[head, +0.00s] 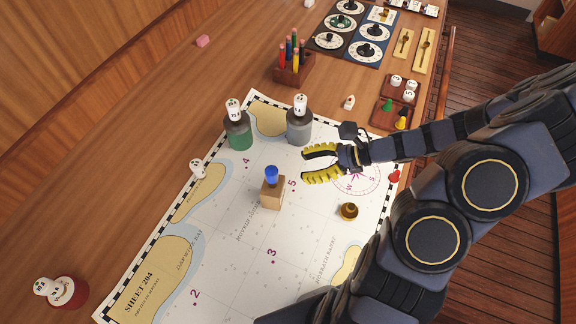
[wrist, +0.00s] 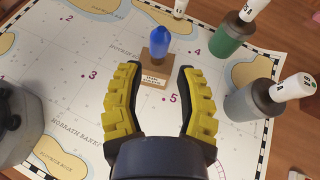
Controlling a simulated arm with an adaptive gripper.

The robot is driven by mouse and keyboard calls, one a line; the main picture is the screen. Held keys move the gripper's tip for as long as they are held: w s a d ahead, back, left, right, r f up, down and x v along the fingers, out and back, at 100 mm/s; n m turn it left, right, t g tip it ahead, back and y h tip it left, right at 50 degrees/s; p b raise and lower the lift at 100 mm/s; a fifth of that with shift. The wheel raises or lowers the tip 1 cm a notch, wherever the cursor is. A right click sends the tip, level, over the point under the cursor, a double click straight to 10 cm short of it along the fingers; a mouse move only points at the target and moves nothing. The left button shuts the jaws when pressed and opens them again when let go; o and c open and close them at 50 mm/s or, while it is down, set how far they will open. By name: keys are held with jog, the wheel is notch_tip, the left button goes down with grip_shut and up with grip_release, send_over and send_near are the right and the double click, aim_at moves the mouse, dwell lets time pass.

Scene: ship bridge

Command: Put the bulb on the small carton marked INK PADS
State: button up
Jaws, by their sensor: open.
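The blue bulb (head: 271,174) stands upright on top of a small tan carton (head: 273,196) in the middle of the chart.
A green-based bottle (head: 239,134) and a grey one (head: 299,130) stand at the chart's far edge. A brass piece (head: 349,211) sits on the chart (head: 230,285) to the right. A pencil holder (head: 292,70) stands behind. The chart's near part is clear.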

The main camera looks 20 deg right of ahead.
jog(key=s+a+r+n+g+h, duration=0.4)
jog(key=s+a+r+n+g, duration=0.45)
jog(key=n, duration=0.45)
jog(key=s+d+r+n+t+h, duration=0.1)
jog(key=s+r+n+h, duration=0.6)
jog(key=s+n, duration=0.1)
jog(key=shift+s+d+r+n+h, duration=0.2)
jog(key=shift+d+n+h, duration=0.2)
jog(key=shift+n, duration=0.4)
jog(key=shift+t, duration=0.25)
